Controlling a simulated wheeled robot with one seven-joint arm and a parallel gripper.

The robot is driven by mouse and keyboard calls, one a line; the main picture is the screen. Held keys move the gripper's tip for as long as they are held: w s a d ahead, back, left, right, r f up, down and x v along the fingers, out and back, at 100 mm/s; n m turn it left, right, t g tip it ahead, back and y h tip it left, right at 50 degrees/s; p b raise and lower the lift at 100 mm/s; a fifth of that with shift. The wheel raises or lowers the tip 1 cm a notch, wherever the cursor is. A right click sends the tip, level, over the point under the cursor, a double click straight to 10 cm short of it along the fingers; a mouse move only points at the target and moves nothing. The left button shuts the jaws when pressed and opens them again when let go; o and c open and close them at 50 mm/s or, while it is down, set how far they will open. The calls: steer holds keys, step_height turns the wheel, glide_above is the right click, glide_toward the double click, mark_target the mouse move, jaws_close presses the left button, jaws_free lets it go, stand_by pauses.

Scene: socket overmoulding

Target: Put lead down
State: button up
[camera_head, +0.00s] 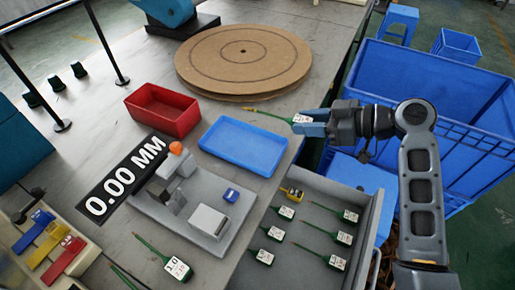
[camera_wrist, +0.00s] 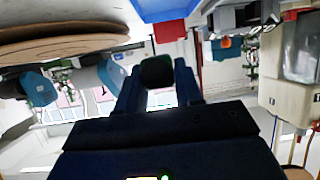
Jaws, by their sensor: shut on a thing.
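My gripper (camera_head: 308,124) is shut on a green lead (camera_head: 272,115) with a white printed label and a yellowish tip, held near the right edge of the bench. The lead's thin end points left, toward the round brown board. In the wrist view my gripper (camera_wrist: 158,88) shows with a dark green block, the held lead's end (camera_wrist: 157,70), between its fingers. Several similar green leads with white labels (camera_head: 285,212) lie in the grey drawer (camera_head: 372,215) below. Another labelled lead (camera_head: 176,267) lies on the bench at the front.
A blue tray (camera_head: 243,146), apparently empty, lies left of and below my gripper. A red bin (camera_head: 162,108) and a measuring fixture (camera_head: 200,235) with a 0.00 MM sign (camera_head: 124,177) stand farther left. The brown disc (camera_head: 243,60) is behind. Large blue crates (camera_head: 450,105) stand right.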

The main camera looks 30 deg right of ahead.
steer(key=p, duration=0.1)
glide_above(261, 155)
step_height(261, 155, down, 6)
steer(key=shift+w+f, duration=0.1)
steer(key=shift+f, duration=1.85)
steer(key=shift+f, duration=0.25)
steer(key=o, duration=1)
steer(key=shift+r, duration=0.1)
steer(key=shift+o, duration=0.2)
steer(key=shift+r+p, duration=0.1)
steer(key=shift+p, duration=0.3)
